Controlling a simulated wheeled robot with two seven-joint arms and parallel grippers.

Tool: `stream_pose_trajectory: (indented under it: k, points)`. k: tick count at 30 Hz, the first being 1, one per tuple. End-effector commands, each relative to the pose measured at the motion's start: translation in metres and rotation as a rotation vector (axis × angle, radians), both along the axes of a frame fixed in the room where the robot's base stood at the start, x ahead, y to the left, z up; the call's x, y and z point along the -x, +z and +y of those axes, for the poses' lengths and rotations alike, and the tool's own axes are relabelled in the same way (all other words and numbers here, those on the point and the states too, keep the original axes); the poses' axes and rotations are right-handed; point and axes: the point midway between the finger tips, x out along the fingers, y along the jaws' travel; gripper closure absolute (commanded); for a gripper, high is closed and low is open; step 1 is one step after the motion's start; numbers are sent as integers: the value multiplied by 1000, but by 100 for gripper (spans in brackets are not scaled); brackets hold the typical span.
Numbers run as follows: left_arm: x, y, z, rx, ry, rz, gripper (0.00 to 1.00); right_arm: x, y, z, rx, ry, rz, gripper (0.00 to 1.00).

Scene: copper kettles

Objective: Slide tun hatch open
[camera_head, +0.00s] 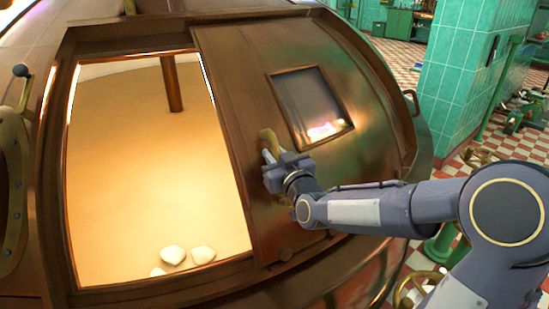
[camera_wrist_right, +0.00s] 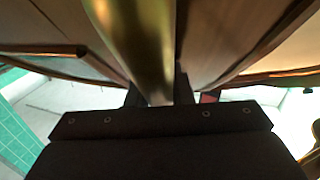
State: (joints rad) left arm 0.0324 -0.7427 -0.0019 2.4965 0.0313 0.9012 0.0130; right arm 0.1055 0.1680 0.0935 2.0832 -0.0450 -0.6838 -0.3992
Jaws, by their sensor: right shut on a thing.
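The copper tun fills most of the head view. Its hatch door (camera_head: 240,100) has a small dark window (camera_head: 312,105) and stands to the right of a wide lit opening (camera_head: 150,170). My right gripper (camera_head: 270,154) is shut on the brass hatch handle (camera_head: 267,138) at the door's left part. In the right wrist view the handle (camera_wrist_right: 142,45) runs between the dark fingers, close to the copper surface. Inside the opening is a pale tan interior with a brown vertical post (camera_head: 172,84) and several whitish lumps (camera_head: 188,254) at the bottom. My left gripper is not in view.
A lever with a dark knob (camera_head: 21,71) and a riveted brass fitting (camera_head: 12,190) stand at the left edge. A green tiled pillar (camera_head: 465,70) rises at the right, over a red and white checkered floor. Green pipework lies at the lower right near my arm.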

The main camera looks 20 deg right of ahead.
Motion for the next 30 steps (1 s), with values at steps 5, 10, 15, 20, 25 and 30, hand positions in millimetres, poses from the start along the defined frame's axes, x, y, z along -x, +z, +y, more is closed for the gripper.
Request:
stream_pose_trajectory:
  k: [5, 10, 15, 20, 25, 30]
  points:
    - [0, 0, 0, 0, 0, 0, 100, 2, -7, 2, -5, 6, 18, 100]
    - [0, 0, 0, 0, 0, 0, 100, 2, -7, 3, -4, 8, 18, 63]
    - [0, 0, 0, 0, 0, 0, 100, 2, -5, 4, -3, 8, 14, 59]
    - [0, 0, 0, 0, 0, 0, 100, 3, -4, 3, -2, 8, 12, 59]
    - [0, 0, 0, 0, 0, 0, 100, 23, -3, 3, -1, 7, 10, 59]
    - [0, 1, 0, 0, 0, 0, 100, 53, -4, 2, -2, 6, 10, 59]
